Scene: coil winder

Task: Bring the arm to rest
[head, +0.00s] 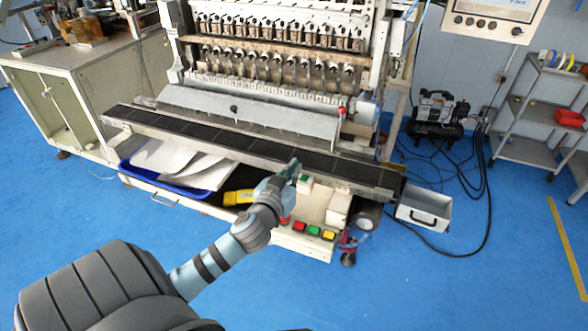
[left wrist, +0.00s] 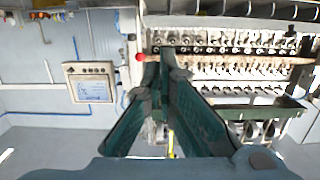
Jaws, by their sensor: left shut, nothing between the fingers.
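My left arm reaches from the lower left of the head view toward the front of the coil winder (head: 275,60). My left gripper (head: 290,170) is over the right part of the machine's front ledge, above the panel with the coloured buttons. I cannot tell the exact gap to the ledge. In the left wrist view the green fingers of the left gripper (left wrist: 167,52) run together at their tips, shut with nothing between them. The coil winder (left wrist: 240,70) stands beyond them. My right gripper is in neither view.
A long black strip (head: 230,143) runs along the machine's front. Below it lie a blue tray (head: 205,180) with pale sheets and a yellow object (head: 238,197). Coloured buttons (head: 313,230) sit at the front. A metal box (head: 424,216) stands right. Blue floor is clear in front.

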